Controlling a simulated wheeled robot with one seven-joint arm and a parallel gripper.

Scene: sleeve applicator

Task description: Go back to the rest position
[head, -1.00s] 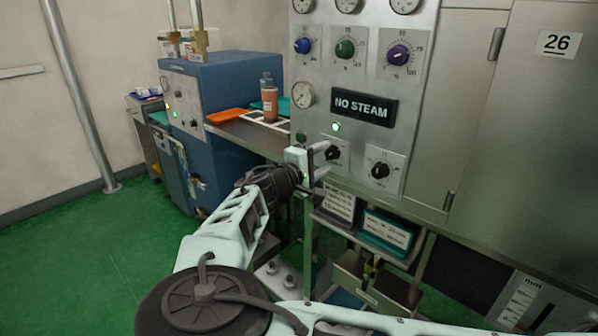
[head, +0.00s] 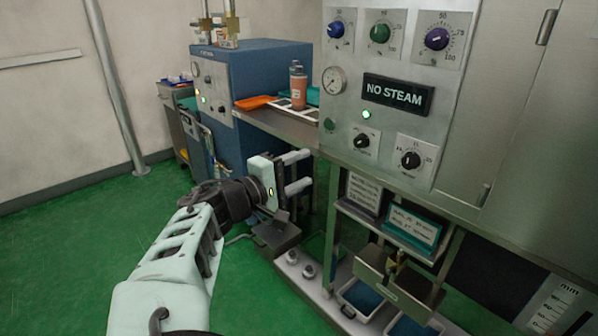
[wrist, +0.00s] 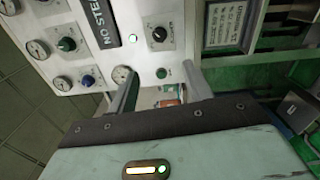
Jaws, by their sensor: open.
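My gripper (head: 302,172) is open and empty in the head view, its two pale fingers pointing right toward the metal control cabinet (head: 435,150). It hangs in front of the bench edge, below and left of the small black knob (head: 361,141). A gap shows between the fingertips and the panel. In the wrist view the two fingers (wrist: 158,88) are spread apart with nothing between them close by. The panel, with its knobs and gauges, appears turned on its side there.
A blue machine (head: 255,75) stands behind, with an orange tray (head: 256,102) and a bottle (head: 298,88) on the metal bench (head: 285,126). Bins and a sign (head: 413,226) sit on shelves below the panel. Green floor (head: 80,260) is clear at the left.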

